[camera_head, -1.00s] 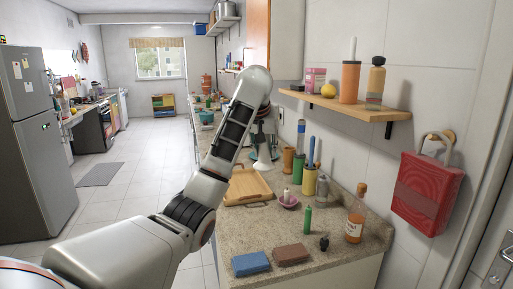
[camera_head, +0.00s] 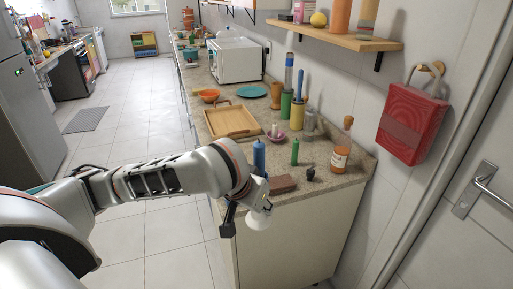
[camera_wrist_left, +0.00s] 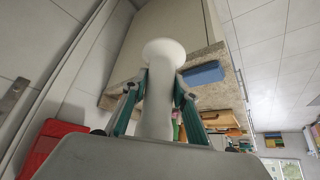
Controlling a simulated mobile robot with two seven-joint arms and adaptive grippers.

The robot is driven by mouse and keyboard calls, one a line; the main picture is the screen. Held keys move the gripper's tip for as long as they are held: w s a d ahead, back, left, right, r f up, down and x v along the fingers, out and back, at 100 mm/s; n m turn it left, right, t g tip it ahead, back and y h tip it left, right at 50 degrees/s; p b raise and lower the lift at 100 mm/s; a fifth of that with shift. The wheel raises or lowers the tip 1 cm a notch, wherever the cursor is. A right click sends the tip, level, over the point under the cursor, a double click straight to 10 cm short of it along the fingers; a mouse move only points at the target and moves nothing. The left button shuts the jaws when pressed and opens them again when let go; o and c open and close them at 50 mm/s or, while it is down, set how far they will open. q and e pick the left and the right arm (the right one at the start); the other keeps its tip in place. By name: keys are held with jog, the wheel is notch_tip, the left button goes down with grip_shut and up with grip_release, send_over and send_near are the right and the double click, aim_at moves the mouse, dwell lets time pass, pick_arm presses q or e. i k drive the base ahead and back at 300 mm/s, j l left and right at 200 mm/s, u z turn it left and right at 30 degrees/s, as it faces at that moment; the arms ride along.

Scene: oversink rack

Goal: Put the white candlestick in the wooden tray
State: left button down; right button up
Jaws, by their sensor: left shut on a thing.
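The white candlestick (camera_wrist_left: 156,110) stands out in the left wrist view, its rounded white end pointing away from the wrist. My left gripper (camera_wrist_left: 158,88) is shut on its shaft. In the head view, my left gripper (camera_head: 243,215) is in front of the counter's near edge, and the candlestick's white round end (camera_head: 258,219) shows below it. The wooden tray (camera_head: 213,125) lies flat on the counter, farther back and apart from the gripper. It looks empty. My right gripper is not in view.
A blue bottle (camera_head: 259,158), a green bottle (camera_head: 295,153), a brown block (camera_head: 282,184) and a pink bowl (camera_head: 276,138) stand between the near edge and the tray. An orange bowl (camera_head: 209,95) and white microwave (camera_head: 236,61) are behind it. A shelf (camera_head: 345,38) juts out at right.

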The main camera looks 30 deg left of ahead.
aim_at(229, 120)
jog(key=j+z, duration=0.15)
jog(key=j, duration=0.4)
jog(key=j+z, duration=0.2)
jog(key=j, duration=0.35)
jog(key=j+z, duration=0.15)
jog(key=j, duration=0.4)
jog(key=k+j+z, duration=0.15)
jog(key=j, duration=0.4)
jog(key=k+j+z, duration=0.2)
jog(key=j, duration=0.35)
jog(key=i, duration=0.05)
